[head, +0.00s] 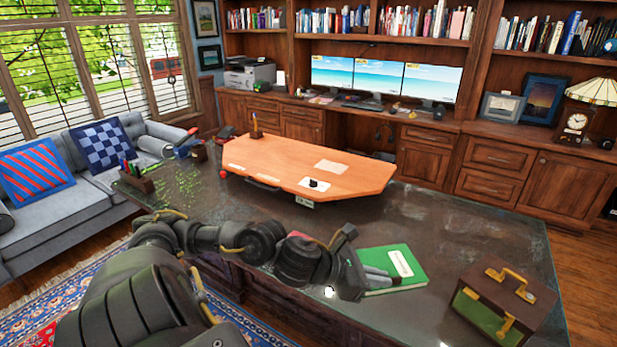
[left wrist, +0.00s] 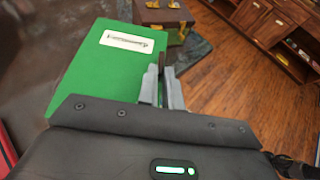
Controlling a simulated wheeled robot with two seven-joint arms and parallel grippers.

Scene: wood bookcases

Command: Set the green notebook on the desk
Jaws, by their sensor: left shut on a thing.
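The green notebook (head: 408,268) with a white label is at the front right part of the dark desk (head: 470,240). My right gripper is not in view.
A brown box with brass fittings (head: 510,290) stands on the desk right of the notebook. An orange board (head: 340,165) lies further back with papers on it. A pen holder (head: 135,178) is at the left. The desk right of the board is clear.

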